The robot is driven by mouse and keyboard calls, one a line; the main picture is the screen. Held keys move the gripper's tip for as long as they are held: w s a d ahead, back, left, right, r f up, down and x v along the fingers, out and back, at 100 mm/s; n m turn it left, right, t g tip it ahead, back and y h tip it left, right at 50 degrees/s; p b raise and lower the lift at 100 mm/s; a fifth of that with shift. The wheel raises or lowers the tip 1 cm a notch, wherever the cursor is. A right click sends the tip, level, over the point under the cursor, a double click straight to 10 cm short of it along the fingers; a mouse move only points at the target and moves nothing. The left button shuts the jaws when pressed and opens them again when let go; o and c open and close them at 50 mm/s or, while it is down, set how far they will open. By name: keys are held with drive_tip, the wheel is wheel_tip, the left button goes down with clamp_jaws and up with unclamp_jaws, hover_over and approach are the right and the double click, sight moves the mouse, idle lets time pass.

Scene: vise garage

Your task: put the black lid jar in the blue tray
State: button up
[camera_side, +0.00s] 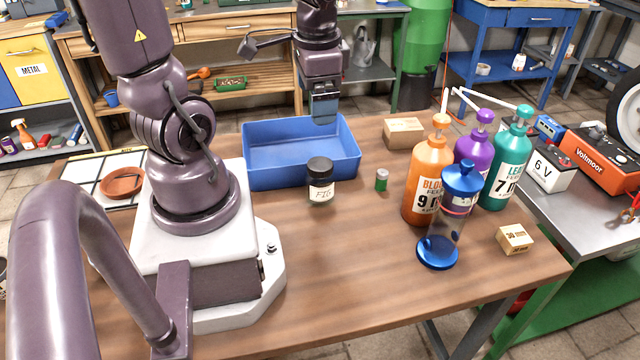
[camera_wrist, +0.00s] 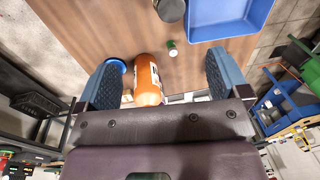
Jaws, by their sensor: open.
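The black lid jar (camera_side: 320,181) stands upright on the wooden table, close to the front right part of the blue tray (camera_side: 275,181). It has a black lid and a pale handwritten label. In the wrist view the jar (camera_wrist: 170,10) is cut off by the top edge, and the tray (camera_wrist: 205,33) is partly in view beside it. The tray looks empty in the side view. My gripper (camera_side: 324,112) is above the right part of the tray, behind the jar. In the wrist view my gripper (camera_wrist: 158,82) has its fingers wide apart, with nothing held between them.
A small green jar (camera_side: 381,180) stands right of the black lid jar. An orange bottle (camera_side: 428,170), a purple bottle (camera_side: 475,145), a teal bottle (camera_side: 507,160) and a blue-capped clear container (camera_side: 443,235) stand farther right. A cardboard box (camera_side: 403,132) is behind. The front table middle is clear.

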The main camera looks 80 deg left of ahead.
sight(321, 164)
drive_tip(key=a+f+m, duration=0.1)
drive_tip(key=f+m, duration=0.1)
drive_tip(key=m, duration=0.2)
drive_tip(key=w+a+f+m+h, duration=0.1)
drive_tip(key=f+m, duration=0.2)
drive_tip(key=m, duration=0.1)
drive_tip(key=a+f+m, duration=0.1)
drive_tip(key=f+m, duration=0.1)
drive_tip(key=m, duration=0.2)
drive_tip(key=shift+w+a+f+m+g+h, duration=0.2)
drive_tip(key=shift+f+m+g+h, duration=0.1)
drive_tip(key=shift+f+m, duration=0.1)
drive_tip(key=shift+w+a+m, duration=0.1)
drive_tip(key=shift+w+m, duration=0.1)
drive_tip(key=shift+m, duration=1)
drive_tip(key=shift+f, duration=0.1)
drive_tip(key=shift+a+f, duration=0.15)
drive_tip(key=shift+f, duration=6.15)
drive_tip(key=c, duration=1.1)
drive_tip(key=shift+r, duration=0.1)
drive_tip(key=shift+c, duration=0.2)
